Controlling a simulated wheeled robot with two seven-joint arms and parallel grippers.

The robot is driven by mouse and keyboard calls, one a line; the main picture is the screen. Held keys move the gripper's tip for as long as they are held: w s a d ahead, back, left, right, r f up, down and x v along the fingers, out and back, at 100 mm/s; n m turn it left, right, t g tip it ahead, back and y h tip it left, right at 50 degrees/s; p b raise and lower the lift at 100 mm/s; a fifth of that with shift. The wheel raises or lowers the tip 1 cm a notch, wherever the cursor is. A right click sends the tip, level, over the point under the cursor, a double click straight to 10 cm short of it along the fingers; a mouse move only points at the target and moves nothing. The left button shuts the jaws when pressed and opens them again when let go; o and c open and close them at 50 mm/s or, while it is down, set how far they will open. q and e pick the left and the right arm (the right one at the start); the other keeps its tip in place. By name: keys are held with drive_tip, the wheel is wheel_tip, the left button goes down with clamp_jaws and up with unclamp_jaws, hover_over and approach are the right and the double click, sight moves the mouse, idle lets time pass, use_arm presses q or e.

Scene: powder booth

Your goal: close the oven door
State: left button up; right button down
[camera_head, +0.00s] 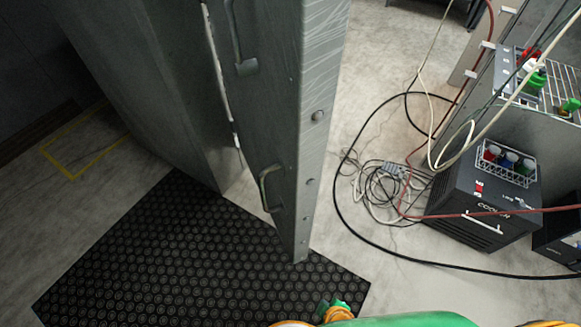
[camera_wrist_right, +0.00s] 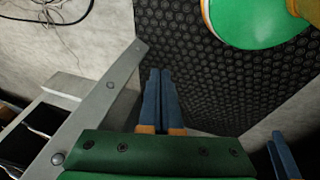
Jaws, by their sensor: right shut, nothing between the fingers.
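The oven door (camera_head: 270,120) is a tall grey metal panel with handles on its face. It stands open, edge towards me, in the middle of the head view. The grey oven body (camera_head: 150,90) is on the left, with a gap between it and the door. In the right wrist view the bolted door edge (camera_wrist_right: 92,105) runs down the left side. My right gripper (camera_wrist_right: 160,73) has blue fingers, is shut and empty, and appears just right of that edge; contact cannot be told. Blue finger-like parts (camera_wrist_right: 283,155) at the lower right may be my left gripper; their opening is unclear.
A black studded mat (camera_head: 170,260) covers the floor before the oven. Right of the door lie tangled cables (camera_head: 385,185) and a black cooler box (camera_head: 480,205). A wire rack (camera_head: 545,90) stands behind it. A yellow floor marking (camera_head: 75,145) is at the left.

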drive_tip(key=w+a+r+n+t+y+b, duration=0.1)
drive_tip(key=w+a+r+n+t, duration=0.2)
drive_tip(key=r, duration=0.4)
drive_tip(key=w+a+r+n+t, duration=0.2)
drive_tip(key=w+a+r, duration=0.3)
drive_tip(key=a+r, duration=0.1)
drive_tip(key=w+a+r+n+t+y+b, duration=0.1)
drive_tip(key=w+a+r+n+t, duration=0.2)
drive_tip(key=r, duration=0.4)
wheel_tip(320, 180, up, 20)
drive_tip(key=w+t+h, duration=0.1)
drive_tip(key=w+t, duration=0.1)
drive_tip(key=t, duration=0.4)
drive_tip(key=w+d+p, duration=0.2)
drive_tip(key=w+p, duration=0.2)
drive_tip(key=w, duration=0.7)
drive_tip(key=shift+d, duration=0.25)
drive_tip(key=shift+r, duration=0.1)
drive_tip(key=shift+n, duration=0.3)
